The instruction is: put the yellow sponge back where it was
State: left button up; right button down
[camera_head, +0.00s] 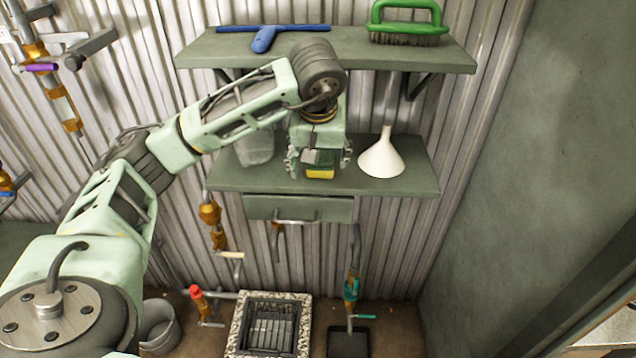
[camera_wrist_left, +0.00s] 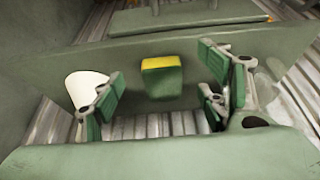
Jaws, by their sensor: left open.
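The yellow sponge (camera_head: 320,174) is on the lower grey-green shelf (camera_head: 400,183), near its front edge. It also shows in the left wrist view (camera_wrist_left: 161,80), with a yellow strip along one edge and a green face. My left gripper (camera_head: 320,163) is over the middle of the lower shelf, with its fingers spread on either side of the sponge. In the left wrist view the left gripper (camera_wrist_left: 163,98) is open, and gaps show between the sponge and both fingers. In the head view the gripper hides part of the sponge. My right gripper is not in view.
A white funnel (camera_head: 382,158) stands close right of the gripper, and a translucent container (camera_head: 255,148) stands left. The upper shelf (camera_head: 340,50) holds a blue squeegee (camera_head: 265,38) and green brush (camera_head: 407,22). A drawer (camera_head: 298,209) hangs below.

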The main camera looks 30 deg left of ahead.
pick_arm(q)
jog(key=s+d+b, duration=0.1)
jog(key=s+d, duration=0.2)
jog(key=s, duration=0.2)
jog(key=shift+s+d, duration=0.15)
